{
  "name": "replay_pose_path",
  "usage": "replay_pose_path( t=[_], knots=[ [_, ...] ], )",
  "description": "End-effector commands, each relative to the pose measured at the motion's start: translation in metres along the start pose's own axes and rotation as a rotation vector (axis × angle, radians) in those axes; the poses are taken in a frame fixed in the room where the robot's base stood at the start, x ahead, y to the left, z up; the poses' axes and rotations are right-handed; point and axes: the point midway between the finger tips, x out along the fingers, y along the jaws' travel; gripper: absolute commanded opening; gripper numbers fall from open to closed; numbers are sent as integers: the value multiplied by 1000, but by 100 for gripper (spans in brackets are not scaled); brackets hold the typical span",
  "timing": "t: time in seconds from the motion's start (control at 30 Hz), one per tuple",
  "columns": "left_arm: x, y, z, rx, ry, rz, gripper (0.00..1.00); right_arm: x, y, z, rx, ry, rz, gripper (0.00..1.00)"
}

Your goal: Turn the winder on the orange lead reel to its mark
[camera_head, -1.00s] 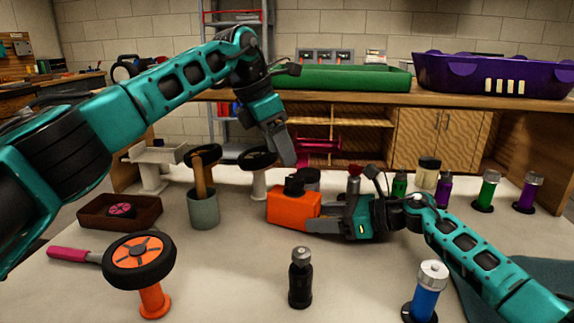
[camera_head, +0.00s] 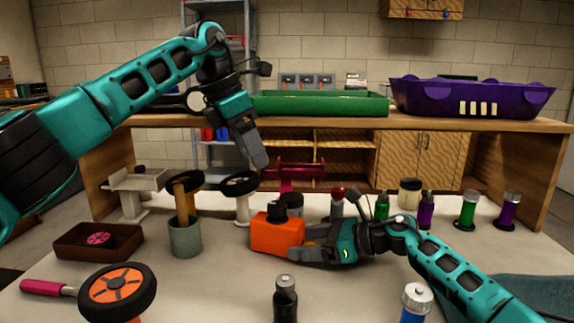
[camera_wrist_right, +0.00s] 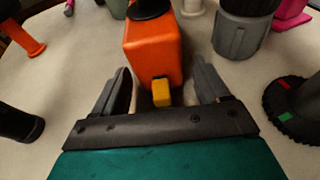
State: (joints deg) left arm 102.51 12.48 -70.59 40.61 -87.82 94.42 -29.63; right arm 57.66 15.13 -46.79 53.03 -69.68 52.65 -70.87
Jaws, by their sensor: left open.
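The orange lead reel (camera_head: 270,235) is an orange box on the table. Its black winder (camera_head: 291,199) sits on top; in the right wrist view the box (camera_wrist_right: 152,52) fills the upper middle, with the winder cut by the top edge. A small yellow tab (camera_wrist_right: 161,92) shows low on its near side. I cannot make out the mark.
A grey cup (camera_head: 185,238) with a wooden-handled tool stands left of the reel. A dark bottle (camera_head: 285,300) and an orange-hubbed wheel (camera_head: 117,288) stand in front. A red-topped cylinder (camera_head: 338,203) and several bottles stand behind and right. A bench with green (camera_head: 320,103) and purple (camera_head: 470,97) trays lies behind.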

Motion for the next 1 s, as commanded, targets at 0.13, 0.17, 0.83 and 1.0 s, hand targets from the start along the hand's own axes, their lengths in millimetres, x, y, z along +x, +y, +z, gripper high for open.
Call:
replay_pose_path(
  t=[0.13, 0.17, 0.83, 1.0],
  knots=[
    [0, 0, 0, 0, 0, 0, 69, 0, 0, 0, 0, 0, 0, 85],
    [0, 0, 0, 0, 0, 0, 69, 0, 0, 0, 0, 0, 0, 85],
    [0, 0, 0, 0, 0, 0, 69, -84, -1, -1, -1, 3, -3, 85],
    [0, 0, 0, 0, 0, 0, 69, -109, 0, 0, 0, 1, -1, 85]
  ],
)
